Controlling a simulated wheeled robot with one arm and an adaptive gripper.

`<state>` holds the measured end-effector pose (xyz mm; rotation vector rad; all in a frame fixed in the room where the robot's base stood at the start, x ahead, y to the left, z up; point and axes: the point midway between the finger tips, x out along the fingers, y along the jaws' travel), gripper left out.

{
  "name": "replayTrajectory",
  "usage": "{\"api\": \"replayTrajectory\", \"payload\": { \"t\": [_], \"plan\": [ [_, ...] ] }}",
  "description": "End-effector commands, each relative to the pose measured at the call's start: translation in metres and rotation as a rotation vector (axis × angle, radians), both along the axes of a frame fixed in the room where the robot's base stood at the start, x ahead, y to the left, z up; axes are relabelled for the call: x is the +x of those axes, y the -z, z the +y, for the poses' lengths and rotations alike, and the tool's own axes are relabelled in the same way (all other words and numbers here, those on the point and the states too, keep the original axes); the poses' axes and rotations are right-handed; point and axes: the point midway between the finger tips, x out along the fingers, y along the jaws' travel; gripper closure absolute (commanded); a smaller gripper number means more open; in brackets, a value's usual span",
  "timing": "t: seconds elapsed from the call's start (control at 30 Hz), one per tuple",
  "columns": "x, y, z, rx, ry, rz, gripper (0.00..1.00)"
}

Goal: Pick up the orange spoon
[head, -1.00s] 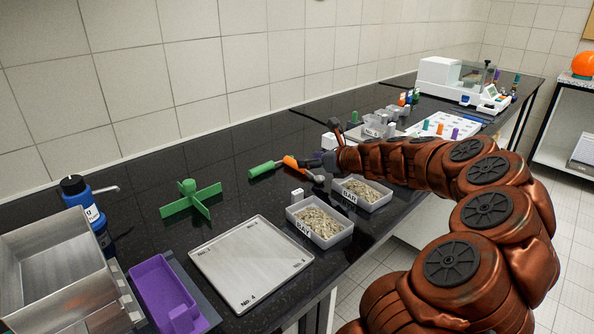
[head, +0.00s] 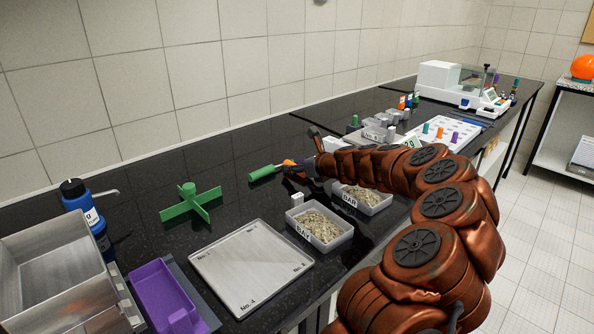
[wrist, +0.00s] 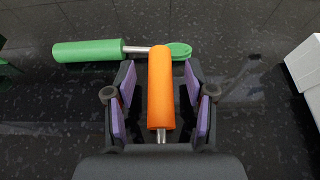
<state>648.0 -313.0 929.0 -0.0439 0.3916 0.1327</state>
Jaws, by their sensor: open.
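The orange spoon (wrist: 161,88) lies with its handle between the two open fingers of my gripper (wrist: 160,110) in the wrist view. Dark gaps show on both sides of the handle, and a bit of metal shaft shows at its lower end. The rest of the spoon is hidden behind the gripper body. In the head view only a small part of the orange handle (head: 290,163) shows beside my gripper (head: 297,168). A green spoon (wrist: 85,50) lies crosswise just beyond it, and the orange handle's far end overlaps its metal neck in the picture.
The green spoon's handle shows left of my gripper (head: 264,172). Trays BAY (head: 347,236) and BAR (head: 376,210) hold dried leaves close to my arm. A green cross-shaped piece (head: 190,207) and a metal plate (head: 250,285) lie left. A white object (wrist: 306,66) stands at right.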

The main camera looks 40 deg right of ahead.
Motion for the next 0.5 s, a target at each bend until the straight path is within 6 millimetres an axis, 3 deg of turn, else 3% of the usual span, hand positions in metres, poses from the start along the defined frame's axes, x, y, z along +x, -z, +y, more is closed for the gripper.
{"api": "replayTrajectory", "payload": {
  "t": [0.23, 0.5],
  "plan": [
    [0.0007, 0.0, 0.0002, 0.0, 0.0, -0.001, 0.46],
    [0.0006, 0.0, 0.0001, 0.0, 0.0, -0.001, 0.74]
  ]
}}
